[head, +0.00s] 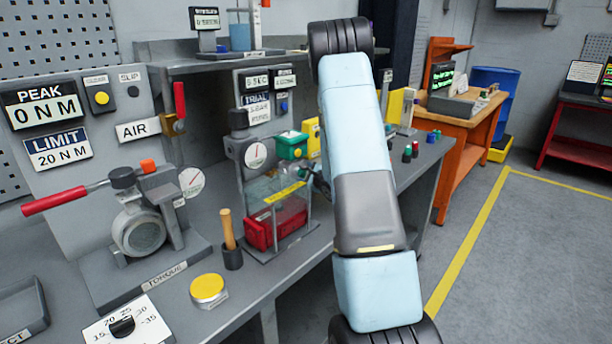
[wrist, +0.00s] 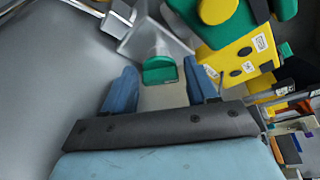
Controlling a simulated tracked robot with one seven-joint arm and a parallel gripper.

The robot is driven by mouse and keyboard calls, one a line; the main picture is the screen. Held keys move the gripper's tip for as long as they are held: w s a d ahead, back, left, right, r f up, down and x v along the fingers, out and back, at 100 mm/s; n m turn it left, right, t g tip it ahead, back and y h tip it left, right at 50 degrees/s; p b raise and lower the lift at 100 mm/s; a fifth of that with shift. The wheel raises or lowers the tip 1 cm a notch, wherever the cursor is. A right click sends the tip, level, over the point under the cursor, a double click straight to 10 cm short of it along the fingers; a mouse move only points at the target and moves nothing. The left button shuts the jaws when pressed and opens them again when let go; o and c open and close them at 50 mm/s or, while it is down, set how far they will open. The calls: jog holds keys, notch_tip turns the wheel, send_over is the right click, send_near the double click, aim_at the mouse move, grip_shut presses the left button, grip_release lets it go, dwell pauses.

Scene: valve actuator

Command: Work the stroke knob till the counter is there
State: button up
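My gripper (wrist: 162,78) shows in the wrist view with two blue fingers apart. A green knob-like piece (wrist: 160,70) on a grey stem lies between the fingertips, with a gap on each side; I cannot tell whether it is the stroke knob. A yellow body with green parts (wrist: 236,62) stands right of it. A green box (head: 291,146) and a yellow block (head: 312,138) sit by the fixture with the red tray (head: 277,224). Small displays (head: 257,82) stand above it; I cannot tell which is the counter.
A torque rig (head: 140,230) with a red-handled wrench stands at left, below a panel reading PEAK 0 N M. A yellow-capped nut (head: 208,290), a wooden-handled tool (head: 227,230) and a dial card (head: 128,325) are near the bench front. Open floor lies to the right.

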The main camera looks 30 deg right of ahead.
jog(key=shift+a+f, duration=0.1)
jog(key=shift+f, duration=0.05)
